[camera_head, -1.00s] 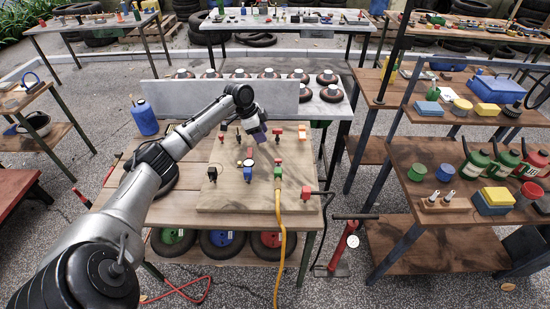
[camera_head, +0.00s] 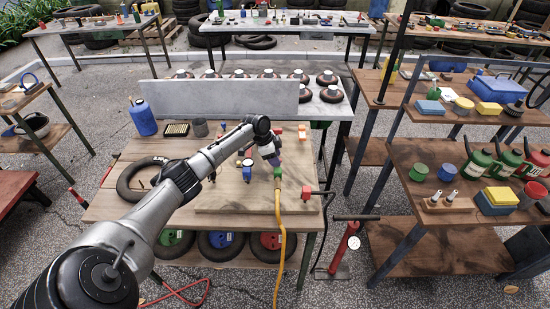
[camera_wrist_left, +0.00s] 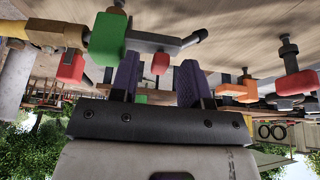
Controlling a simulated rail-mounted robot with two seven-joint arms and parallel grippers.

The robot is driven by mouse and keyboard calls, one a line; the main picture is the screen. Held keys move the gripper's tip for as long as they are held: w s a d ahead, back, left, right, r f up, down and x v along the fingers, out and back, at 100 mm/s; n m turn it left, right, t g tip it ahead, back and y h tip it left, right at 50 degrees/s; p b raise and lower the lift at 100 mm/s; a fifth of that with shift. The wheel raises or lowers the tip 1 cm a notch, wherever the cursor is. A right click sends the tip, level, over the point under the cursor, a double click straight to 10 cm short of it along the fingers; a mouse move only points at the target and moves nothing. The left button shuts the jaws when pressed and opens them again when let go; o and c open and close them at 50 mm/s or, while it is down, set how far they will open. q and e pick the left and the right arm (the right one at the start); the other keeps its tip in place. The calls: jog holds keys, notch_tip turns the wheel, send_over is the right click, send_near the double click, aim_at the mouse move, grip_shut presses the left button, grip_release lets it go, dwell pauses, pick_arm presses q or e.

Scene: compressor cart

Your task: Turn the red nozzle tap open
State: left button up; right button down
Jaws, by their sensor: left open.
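In the left wrist view a small red piece (camera_wrist_left: 160,62), which looks like the nozzle tap, sits by a grey pipe (camera_wrist_left: 165,45) that runs from a green block (camera_wrist_left: 108,38). My left gripper (camera_wrist_left: 159,78) is open, with one purple finger on each side of the red piece in this view. I cannot tell whether they touch it. In the head view my left gripper (camera_head: 275,159) is just above the green block (camera_head: 278,173) and hides the red piece. My right gripper is not in view.
A yellow hose (camera_head: 281,225) hangs from the green block over the board's front edge. A red block (camera_head: 305,191) stands right of it, and a blue-based gauge (camera_head: 247,170) left. An orange part (camera_head: 302,132) lies farther back on the wooden board (camera_head: 215,195).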

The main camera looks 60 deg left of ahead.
pick_arm(q)
jog(key=shift+c, duration=0.5)
grip_shut()
jog(key=shift+r+n+p, duration=0.15)
jog(key=shift+n+p, duration=0.15)
jog(key=shift+p, duration=0.35)
jog(key=n+y+p, duration=0.1)
jog(key=n+p, duration=0.2)
jog(key=p, duration=0.2)
jog(key=n+y+p, duration=0.1)
jog(key=n+p, duration=0.2)
jog(key=p, duration=0.1)
jog(key=d+n+y+p, duration=0.1)
jog(key=n+y+p, duration=0.1)
jog(key=n+p, duration=0.2)
jog(key=shift+r+p, duration=0.1)
jog(key=shift+p, duration=0.75)
jog(key=n+p, duration=0.1)
jog(key=n, duration=0.1)
jog(key=shift+w+d+n+y+p, duration=0.1)
jog(key=shift+d+n+y+p, duration=0.05)
jog(key=shift+n+y+p, duration=0.2)
jog(key=shift+d+f+n+g+y+p, duration=0.15)
jog(key=shift+n+g+y+p, duration=0.15)
jog(key=shift+n, duration=0.45)
jog(key=shift+a+f+n+g+y+p, duration=0.1)
jog(key=shift+n+g+y+p, duration=0.2)
jog(key=shift+n, duration=0.4)
